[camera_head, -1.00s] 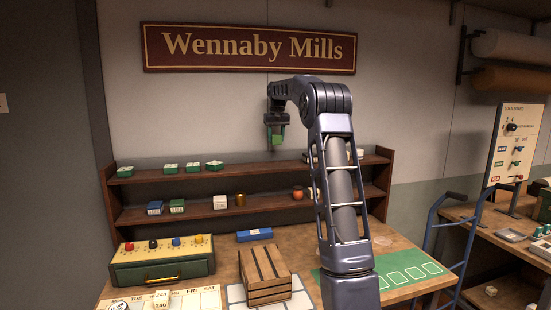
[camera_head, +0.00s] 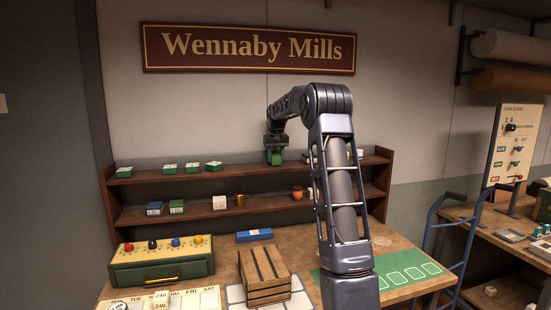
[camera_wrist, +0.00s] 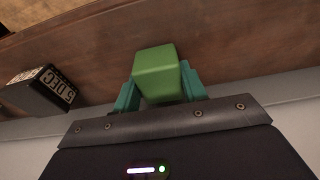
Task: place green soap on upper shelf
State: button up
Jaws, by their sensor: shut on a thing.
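The green soap (camera_wrist: 158,75) is a plain green block between the teal fingers of my gripper (camera_wrist: 160,88) in the wrist view. In the head view my gripper (camera_head: 275,156) points down at the upper shelf (camera_head: 235,172), with the soap (camera_head: 275,159) at its fingertips. The soap is at or just above the shelf board; I cannot tell whether it touches. The brown wooden shelf surface (camera_wrist: 230,45) lies close behind the soap in the wrist view.
Several green boxes (camera_head: 192,168) stand on the upper shelf to the left. A dark block with "5 DEC" (camera_wrist: 52,90) is left of the soap in the wrist view. The lower shelf holds small boxes, a brass cup (camera_head: 240,200) and an orange pot (camera_head: 297,192). A wooden crate (camera_head: 266,278) stands below.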

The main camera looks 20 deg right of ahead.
aim_at(276, 156)
jog(key=shift+f, duration=0.15)
jog(key=o, duration=1)
notch_tip(276, 156, up, 12)
jog(key=s, duration=0.2)
jog(key=s+a+r, duration=0.2)
jog(key=s, duration=1)
jog(key=s+a+f+t, duration=0.1)
jog(key=s+a+f, duration=0.1)
jog(key=s, duration=1.2)
jog(key=s+f+t, duration=0.1)
jog(key=s+f, duration=0.7)
jog(key=s, duration=0.5)
jog(key=s+f, duration=0.8)
jog(key=s, duration=0.5)
jog(key=shift+s+f+t, duration=0.15)
jog(key=shift+f+t, duration=0.1)
jog(key=shift+t, duration=0.15)
